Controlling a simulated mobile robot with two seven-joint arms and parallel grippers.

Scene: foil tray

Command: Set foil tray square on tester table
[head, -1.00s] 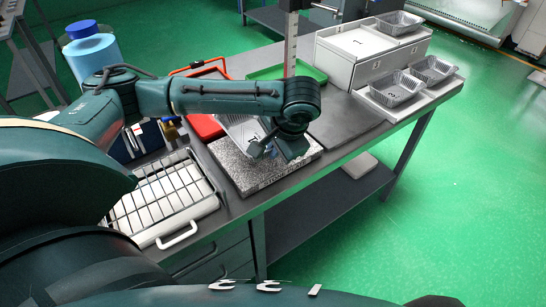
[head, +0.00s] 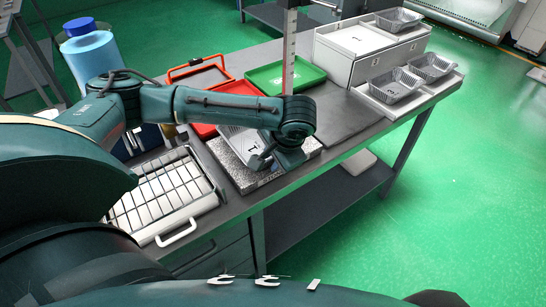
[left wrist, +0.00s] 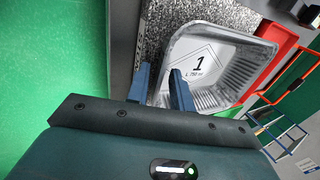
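The silver foil tray (head: 238,138) lies on the speckled grey tester table (head: 229,161), partly hidden by my left arm in the head view. In the left wrist view the foil tray (left wrist: 234,64) shows its inside, with a white label marked "1", and the speckled plate (left wrist: 185,14) shows beside it. My left gripper (left wrist: 161,88) has its two blue fingers apart at the tray's near edge. One finger is outside the wall and the other overlaps the inside. I see a gap between them, and contact is unclear. My right gripper is not in view.
Red trays (head: 237,87) and a green tray (head: 262,76) lie behind the plate. A white wire rack (head: 160,196) stands at left. More foil trays (head: 395,84) sit on a white stand at right. Dark bench top is clear between plate and stand.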

